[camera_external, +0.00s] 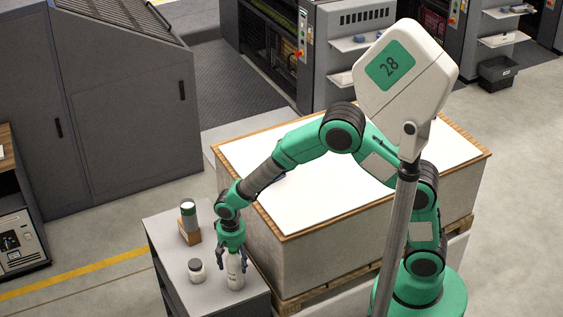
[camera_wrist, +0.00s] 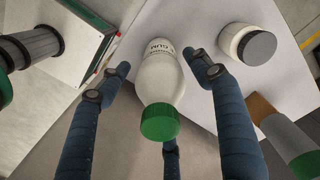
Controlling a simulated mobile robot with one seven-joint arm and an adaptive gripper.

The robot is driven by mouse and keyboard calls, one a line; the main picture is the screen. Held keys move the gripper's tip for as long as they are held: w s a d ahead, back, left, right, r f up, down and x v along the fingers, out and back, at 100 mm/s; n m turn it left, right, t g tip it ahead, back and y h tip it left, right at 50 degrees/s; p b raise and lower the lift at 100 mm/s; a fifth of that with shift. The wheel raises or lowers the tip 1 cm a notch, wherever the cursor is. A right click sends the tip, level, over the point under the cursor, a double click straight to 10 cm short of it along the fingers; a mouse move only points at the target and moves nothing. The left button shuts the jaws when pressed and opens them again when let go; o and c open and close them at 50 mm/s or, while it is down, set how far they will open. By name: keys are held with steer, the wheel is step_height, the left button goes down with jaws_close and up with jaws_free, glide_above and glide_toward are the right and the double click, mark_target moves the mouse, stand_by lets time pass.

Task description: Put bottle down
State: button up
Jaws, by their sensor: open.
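A white bottle (camera_external: 235,275) with dark lettering and a green cap stands upright on a small grey table (camera_external: 166,238), near its right side. In the wrist view the bottle (camera_wrist: 160,80) lies between the fingers, its green cap (camera_wrist: 160,122) toward the camera. My gripper (camera_external: 232,262) points down over the bottle from above. In the wrist view its blue fingers are spread on both sides of the bottle, with gaps visible beside it. A third finger shows below the cap. The bottle's base is hidden in the wrist view.
A white jar with a grey lid (camera_external: 196,270) stands just left of the bottle. Behind it, a grey and green can (camera_external: 188,212) stands on a brown block (camera_external: 189,235). A large white-topped pallet stack (camera_external: 330,180) borders the table on the right.

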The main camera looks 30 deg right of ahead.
step_height(320, 180, up, 12)
steer(key=shift+r+p, duration=0.1)
steer(key=shift+p, duration=0.7)
stand_by(0.3)
stand_by(0.4)
steer(key=shift+w+d+r, duration=0.1)
steer(key=shift+d+r, duration=0.1)
steer(key=d+r+t+y, duration=0.1)
steer(key=d+r, duration=0.9)
steer(key=d, duration=0.3)
steer(key=d+r+t, duration=0.1)
steer(key=d+r, duration=0.9)
steer(key=d, duration=0.2)
steer(key=s+d+r+n+t, duration=0.1)
steer(key=s+d+r, duration=0.2)
steer(key=s+d, duration=0.5)
steer(key=s+d+r+t+h, duration=0.1)
steer(key=s+d+r+t, duration=0.1)
steer(key=s+d, duration=0.6)
steer(key=d+r, duration=0.1)
steer(key=d, duration=0.4)
steer(key=shift+s+d+n+t, duration=0.2)
steer(key=shift+d+n+t, duration=0.1)
steer(key=shift+d+n, duration=0.1)
